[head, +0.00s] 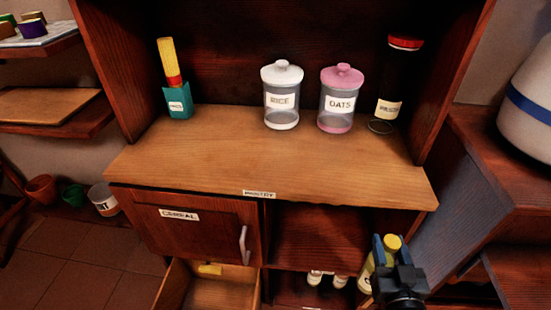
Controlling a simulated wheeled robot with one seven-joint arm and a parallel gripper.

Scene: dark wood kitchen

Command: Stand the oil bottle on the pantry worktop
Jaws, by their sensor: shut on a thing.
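The oil bottle (366,272), yellow with a yellow cap, is at the lower right, in front of the open lower compartment. My gripper (390,247), with blue fingers, is shut on it near the cap and hides part of its body. The bottle looks roughly upright and appears lower than the worktop's front edge; its base is hard to see. The pantry worktop (215,160) is a light wood surface with a label on its front edge. Its front and middle are bare.
Along the worktop's back stand a teal pasta box (179,102), a rice jar (281,115), an oats jar (336,118) and a dark red-lidded jar (388,85). A drawer (205,292) is open below the cereal door (190,235). Small jars (325,279) sit below.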

